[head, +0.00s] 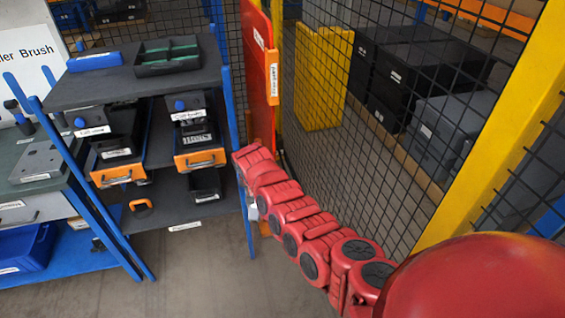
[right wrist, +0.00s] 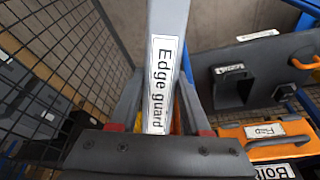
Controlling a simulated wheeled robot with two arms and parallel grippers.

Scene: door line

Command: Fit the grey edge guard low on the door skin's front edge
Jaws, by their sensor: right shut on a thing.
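The edge guard (right wrist: 168,25) is a light grey strip with a white "Edge guard" label. In the right wrist view it stands lengthwise between the fingers of my right gripper (right wrist: 160,105), which is shut on it. In the head view my red right arm reaches from the lower right toward the shelf's right post, and the arm hides most of the gripper. A red upright panel (head: 257,65), seemingly the door skin, stands beyond the arm's end, with an orange labelled strip (head: 272,78) on its right. The guard looks apart from it. My left gripper is out of view.
A dark shelf rack (head: 140,85) with blue posts and orange-fronted bins (head: 201,160) stands close to the left of my right arm. A black mesh fence (head: 350,150) with a yellow post (head: 490,125) runs along the right. Grey floor (head: 205,265) is clear below.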

